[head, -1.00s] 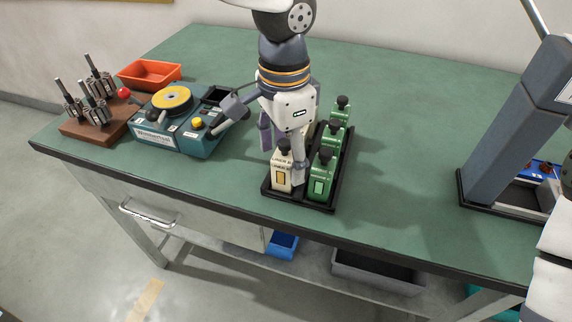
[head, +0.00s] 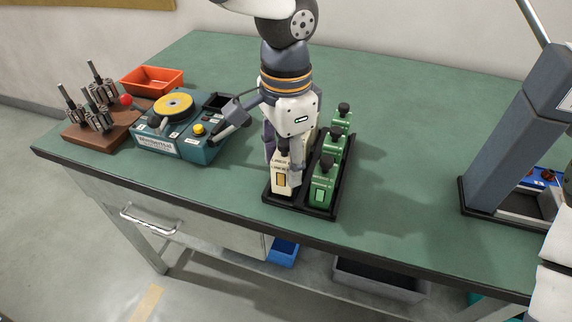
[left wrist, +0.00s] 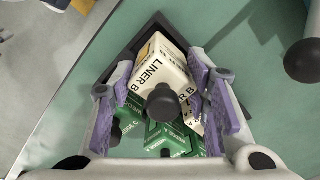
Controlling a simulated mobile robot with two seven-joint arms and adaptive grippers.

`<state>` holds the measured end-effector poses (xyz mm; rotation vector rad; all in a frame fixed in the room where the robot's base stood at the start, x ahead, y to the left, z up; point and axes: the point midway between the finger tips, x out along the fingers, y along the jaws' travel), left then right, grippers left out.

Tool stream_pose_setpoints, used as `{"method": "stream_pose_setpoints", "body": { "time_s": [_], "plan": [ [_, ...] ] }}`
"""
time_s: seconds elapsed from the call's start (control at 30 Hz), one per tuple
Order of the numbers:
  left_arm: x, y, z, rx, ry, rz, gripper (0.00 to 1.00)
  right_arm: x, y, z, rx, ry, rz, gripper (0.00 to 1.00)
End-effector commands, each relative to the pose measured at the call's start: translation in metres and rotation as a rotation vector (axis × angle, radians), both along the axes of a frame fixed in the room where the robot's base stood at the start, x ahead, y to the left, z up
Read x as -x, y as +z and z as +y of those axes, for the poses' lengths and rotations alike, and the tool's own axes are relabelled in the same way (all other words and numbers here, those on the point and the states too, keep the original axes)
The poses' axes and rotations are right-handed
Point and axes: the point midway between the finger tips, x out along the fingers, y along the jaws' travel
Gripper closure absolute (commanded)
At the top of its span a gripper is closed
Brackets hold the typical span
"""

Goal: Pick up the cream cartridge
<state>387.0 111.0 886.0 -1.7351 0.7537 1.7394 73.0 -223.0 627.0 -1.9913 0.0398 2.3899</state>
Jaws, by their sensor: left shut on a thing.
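The cream cartridge (head: 281,181) stands upright at the front left of a black tray (head: 314,211). It has a yellow window on its front. My left gripper (head: 284,160) points down over it and is shut on it. In the left wrist view the cream cartridge (left wrist: 157,68) shows "LINER B" lettering and a black knob, between the purple pads of my left gripper (left wrist: 163,88). More cream surface shows beyond the knob; I cannot tell whether it is a second cartridge. My right gripper is out of view.
Several green cartridges (head: 323,183) with black knobs stand close on the right in the tray. A teal winding machine (head: 172,142), a brown block with armatures (head: 88,137) and an orange bin (head: 152,80) are at left. A grey column (head: 512,140) stands at right. The table between is clear.

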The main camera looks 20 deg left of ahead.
Motion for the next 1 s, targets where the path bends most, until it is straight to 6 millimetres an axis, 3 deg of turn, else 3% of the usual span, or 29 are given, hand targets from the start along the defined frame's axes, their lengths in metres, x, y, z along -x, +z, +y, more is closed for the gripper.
{"method": "stream_pose_setpoints", "body": {
  "time_s": [0.07,0.33,0.63,0.8,1.0],
  "plan": [
    [-0.001,0.020,-0.001,0.004,0.001,-0.009,0.88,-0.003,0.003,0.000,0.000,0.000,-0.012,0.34],
    [0.044,0.083,-0.027,0.000,-0.003,-0.013,0.88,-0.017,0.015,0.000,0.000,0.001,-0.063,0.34],
    [0.106,0.110,-0.065,0.001,-0.002,-0.004,0.88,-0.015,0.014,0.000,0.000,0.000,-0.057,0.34],
    [0.119,0.116,-0.073,0.002,0.000,-0.002,0.88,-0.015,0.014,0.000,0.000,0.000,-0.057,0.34],
    [0.120,0.117,-0.074,0.003,0.000,-0.001,0.88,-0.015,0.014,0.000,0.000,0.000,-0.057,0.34]
  ]
}}
